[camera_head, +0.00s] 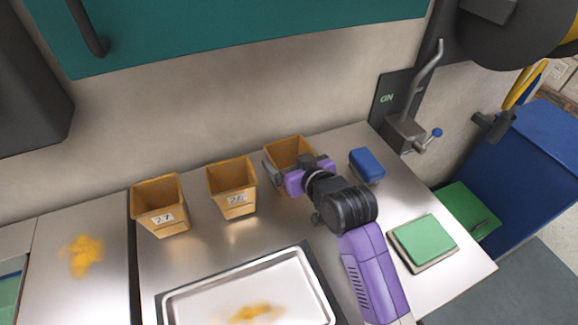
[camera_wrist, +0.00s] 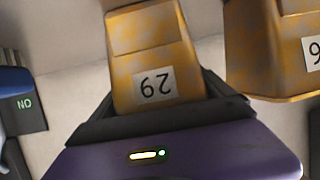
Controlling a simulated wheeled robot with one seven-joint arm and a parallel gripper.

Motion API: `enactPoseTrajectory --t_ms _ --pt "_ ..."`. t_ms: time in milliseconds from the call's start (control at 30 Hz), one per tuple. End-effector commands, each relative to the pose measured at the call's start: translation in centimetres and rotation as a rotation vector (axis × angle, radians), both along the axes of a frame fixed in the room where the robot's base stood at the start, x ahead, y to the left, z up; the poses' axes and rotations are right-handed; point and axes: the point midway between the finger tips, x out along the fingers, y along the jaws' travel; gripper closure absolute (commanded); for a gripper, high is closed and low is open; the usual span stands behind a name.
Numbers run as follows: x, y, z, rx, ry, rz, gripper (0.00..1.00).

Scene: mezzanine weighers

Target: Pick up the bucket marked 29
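The yellow-brown bucket marked 29 (camera_head: 288,149) stands at the back of the steel counter, rightmost of three in the head view. Its label shows upside down in the wrist view, where the bucket (camera_wrist: 150,48) fills the upper middle. My gripper (camera_wrist: 158,86) is at its front, with its dark fingers apart, one along each side of the bucket. I cannot tell whether the fingers touch it. In the head view my gripper (camera_head: 290,168) hides the bucket's front and label.
Two similar buckets, one marked 27 (camera_head: 160,205) and one apparently 26 (camera_head: 232,188), stand to the left. A blue block (camera_head: 366,166) is close on the right. A metal tray (camera_head: 180,302), a green-topped pad (camera_head: 424,242) and spilled yellow powder (camera_head: 82,255) lie on the counter.

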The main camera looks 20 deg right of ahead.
Motion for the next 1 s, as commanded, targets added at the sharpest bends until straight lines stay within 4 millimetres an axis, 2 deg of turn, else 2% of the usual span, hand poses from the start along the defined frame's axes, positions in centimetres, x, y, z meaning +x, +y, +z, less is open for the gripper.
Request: enactPoseTrajectory --t_ms 33,200,233,467,667,867,1000 --pt "0.0 0.0 0.0 0.000 0.000 0.000 0.39" --pt "0.0 0.0 0.0 0.000 0.000 0.000 0.73" --pt "0.0 0.0 0.2 0.000 -0.003 0.000 0.74" --pt "0.0 0.0 0.2 0.000 -0.003 0.000 0.74" --pt "0.1 0.0 1.4 0.000 -0.005 0.000 0.74" --pt "0.1 0.0 4.6 -0.001 -0.009 0.001 0.74" --pt "0.1 0.0 8.4 0.000 -0.013 0.001 0.74"
